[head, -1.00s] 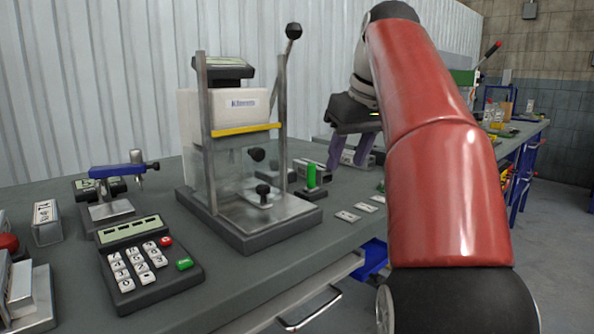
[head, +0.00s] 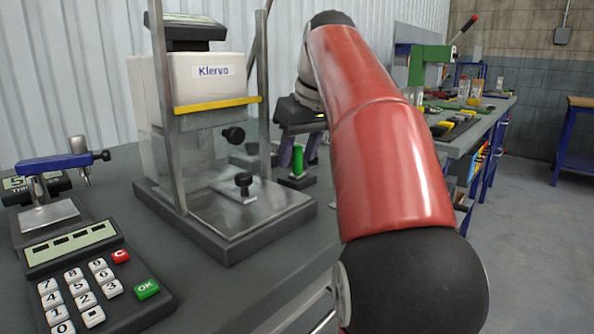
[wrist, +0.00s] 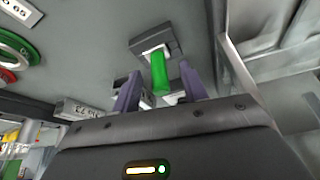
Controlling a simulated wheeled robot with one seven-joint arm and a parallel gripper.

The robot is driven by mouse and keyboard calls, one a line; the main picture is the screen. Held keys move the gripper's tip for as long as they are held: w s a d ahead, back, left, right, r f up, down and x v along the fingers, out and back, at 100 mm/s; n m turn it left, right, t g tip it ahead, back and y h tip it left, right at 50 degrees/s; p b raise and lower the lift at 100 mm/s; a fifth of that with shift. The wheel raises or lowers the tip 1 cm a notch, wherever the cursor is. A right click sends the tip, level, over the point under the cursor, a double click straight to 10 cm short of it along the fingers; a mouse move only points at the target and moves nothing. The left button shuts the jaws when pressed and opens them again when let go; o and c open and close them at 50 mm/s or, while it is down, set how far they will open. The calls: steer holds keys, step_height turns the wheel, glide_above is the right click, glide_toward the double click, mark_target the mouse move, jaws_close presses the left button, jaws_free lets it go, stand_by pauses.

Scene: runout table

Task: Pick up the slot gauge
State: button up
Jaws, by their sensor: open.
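A piece with an upright green cylindrical handle (head: 298,160) on a small dark and metal base stands on the bench, just right of the press; I take it to be the slot gauge. It also shows in the wrist view, as a green handle (wrist: 158,73) with a grey block at its far end. My gripper (head: 296,163) is at this piece, with its two purple fingers apart. In the wrist view, my gripper (wrist: 160,70) has one finger on each side of the green handle, with gaps showing. I cannot tell how deep the handle sits between them.
A press labelled Klervo (head: 205,85) with a dark base (head: 235,235) stands close left of my gripper. A keypad unit (head: 85,275) and a blue-armed stand (head: 55,190) are at the left. In the wrist view, a metal block (wrist: 82,108) lies near the left finger.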

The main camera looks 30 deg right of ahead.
steer(key=shift+w+f, duration=0.1)
steer(key=shift+f, duration=0.25)
steer(key=shift+c, duration=0.3)
jaws_close()
steer(key=shift+r, duration=0.1)
